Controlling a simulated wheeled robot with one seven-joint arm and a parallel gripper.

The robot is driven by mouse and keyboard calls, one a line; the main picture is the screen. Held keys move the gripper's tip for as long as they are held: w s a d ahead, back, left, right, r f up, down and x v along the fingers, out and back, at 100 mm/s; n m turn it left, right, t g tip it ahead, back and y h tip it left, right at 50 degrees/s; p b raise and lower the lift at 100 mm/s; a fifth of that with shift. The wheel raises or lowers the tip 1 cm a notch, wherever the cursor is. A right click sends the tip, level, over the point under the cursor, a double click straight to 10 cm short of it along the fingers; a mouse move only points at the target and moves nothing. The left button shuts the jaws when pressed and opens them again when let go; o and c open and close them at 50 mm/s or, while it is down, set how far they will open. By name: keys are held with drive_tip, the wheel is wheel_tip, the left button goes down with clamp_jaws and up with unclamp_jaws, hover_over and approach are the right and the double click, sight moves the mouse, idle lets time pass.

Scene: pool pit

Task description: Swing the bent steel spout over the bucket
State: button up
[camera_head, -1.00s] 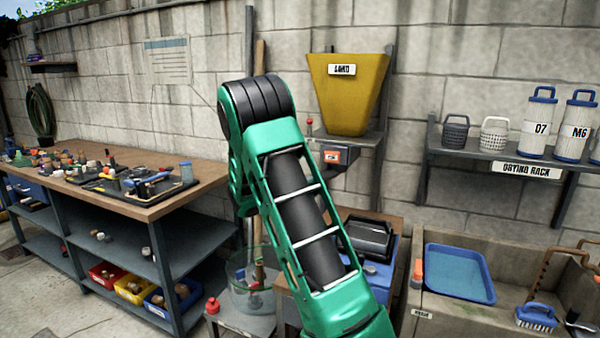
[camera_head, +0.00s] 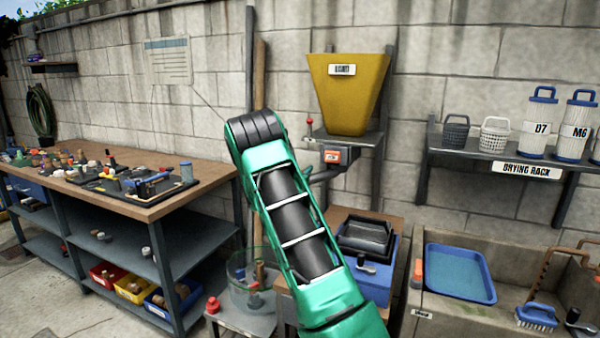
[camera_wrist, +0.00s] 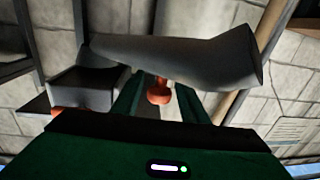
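The bent steel spout (camera_wrist: 185,62) lies across the upper part of the wrist view, dark grey with its wide end at the right. In the head view, a short dark part of it (camera_head: 322,174) seems to show between my arm and the hopper's orange-fronted box. A red knob (camera_wrist: 158,92) shows near the spout, between the two green fingers of my gripper (camera_wrist: 160,98). The fingers stand apart with gaps beside the knob. In the head view my arm hides the gripper. The clear bucket (camera_head: 240,294) stands on a low stand, partly behind my arm.
The yellow hopper (camera_head: 346,95) sits on a wall bracket with an orange-fronted box (camera_head: 337,156) below. A cluttered workbench (camera_head: 135,202) is at left. A blue box (camera_head: 378,285) with a black tray stands right of my arm, beside the sink (camera_head: 420,308).

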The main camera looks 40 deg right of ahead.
drive_tip(key=shift+w+d, duration=0.25)
drive_tip(key=shift+d, duration=0.25)
clamp_jaws()
drive_tip(key=shift+w+a, duration=0.1)
drive_tip(key=shift+a, duration=0.05)
